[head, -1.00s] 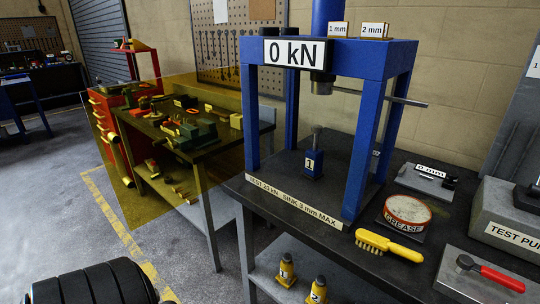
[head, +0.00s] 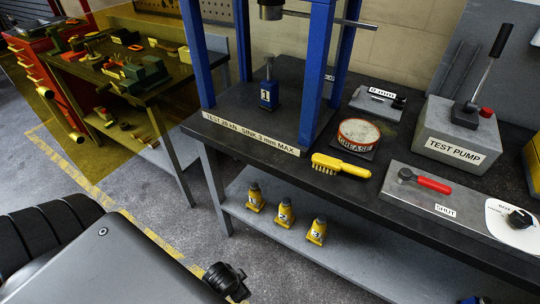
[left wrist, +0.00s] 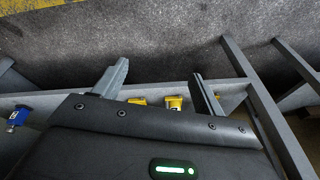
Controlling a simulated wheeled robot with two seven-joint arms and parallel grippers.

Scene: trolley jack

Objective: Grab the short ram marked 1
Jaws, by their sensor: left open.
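Several small rams show numbers. A yellow ram marked 1 (head: 256,197) stands upright on the lower shelf, leftmost in a row with yellow ones marked 2 (head: 285,212) and 3 (head: 317,231). A blue ram marked 1 (head: 268,94) stands upright on the bench inside the blue press frame. My left gripper (left wrist: 160,68) is open and empty in the left wrist view, above the floor by the shelf edge. Yellow pieces (left wrist: 173,103) show beyond its palm, partly hidden, their numbers unreadable. A blue piece (left wrist: 18,118) lies to the left. My right gripper is out of view.
The bench top (head: 365,195) overhangs the lower shelf (head: 262,222). The bench holds a yellow brush (head: 340,166), grease tin (head: 358,134), test pump (head: 455,140) and red-handled valve (head: 425,180). A bench leg (head: 215,185) stands left of the shelf rams.

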